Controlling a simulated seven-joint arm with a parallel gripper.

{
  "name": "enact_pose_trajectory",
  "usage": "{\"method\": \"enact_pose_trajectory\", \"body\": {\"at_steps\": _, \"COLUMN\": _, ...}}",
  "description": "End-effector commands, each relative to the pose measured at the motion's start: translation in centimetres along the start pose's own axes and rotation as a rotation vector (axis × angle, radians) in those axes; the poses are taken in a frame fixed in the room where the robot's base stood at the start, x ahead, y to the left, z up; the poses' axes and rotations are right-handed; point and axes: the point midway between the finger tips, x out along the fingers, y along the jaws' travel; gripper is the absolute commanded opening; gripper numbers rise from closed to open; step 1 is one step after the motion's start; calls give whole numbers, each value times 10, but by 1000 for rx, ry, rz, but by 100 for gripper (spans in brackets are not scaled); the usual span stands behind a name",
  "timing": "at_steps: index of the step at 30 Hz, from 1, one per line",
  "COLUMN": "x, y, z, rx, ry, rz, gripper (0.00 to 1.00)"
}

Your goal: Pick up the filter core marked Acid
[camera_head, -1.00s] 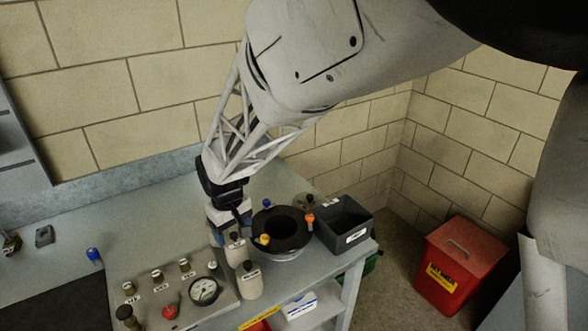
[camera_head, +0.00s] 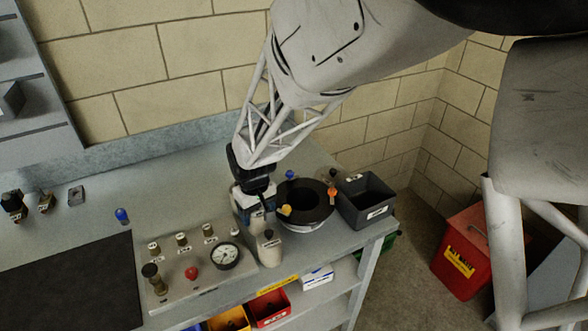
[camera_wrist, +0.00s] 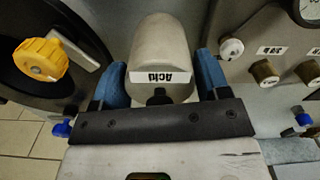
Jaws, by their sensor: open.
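The filter core marked Acid (camera_wrist: 160,50) is a pale rounded cylinder with a white label that reads upside down in the wrist view. My gripper (camera_wrist: 163,85) is open, with one blue finger on each side of the core. Narrow gaps seem to show beside it; contact is hard to judge. In the head view my gripper (camera_head: 250,205) is low over the bench, just behind two pale black-capped cores. The front core (camera_head: 270,250) stands upright; the back core (camera_head: 257,222) is partly hidden by my gripper. Their labels are too small to read there.
A black round vessel (camera_head: 305,200) with coloured valves stands close right of the cores, its yellow knob (camera_wrist: 40,60) nearby. A gauge panel (camera_head: 205,275) is close on the left. A grey bin (camera_head: 365,200) stands farther right. The bench behind the panel is mostly clear.

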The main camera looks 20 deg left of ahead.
Motion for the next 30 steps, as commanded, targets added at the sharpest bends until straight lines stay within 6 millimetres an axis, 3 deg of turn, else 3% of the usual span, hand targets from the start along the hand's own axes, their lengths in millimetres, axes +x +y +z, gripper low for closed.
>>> {"method": "enact_pose_trajectory", "body": {"at_steps": 16, "x": 1, "y": 0, "z": 0, "rx": 0, "ry": 0, "rz": 0, "gripper": 69}}
{"method": "enact_pose_trajectory", "body": {"at_steps": 17, "x": 1, "y": 0, "z": 0, "rx": 0, "ry": 0, "rz": 0, "gripper": 67}}
{"method": "enact_pose_trajectory", "body": {"at_steps": 24, "x": 1, "y": 0, "z": 0, "rx": 0, "ry": 0, "rz": 0, "gripper": 31}}
{"method": "enact_pose_trajectory", "body": {"at_steps": 30, "x": 1, "y": 0, "z": 0, "rx": 0, "ry": 0, "rz": 0, "gripper": 29}}
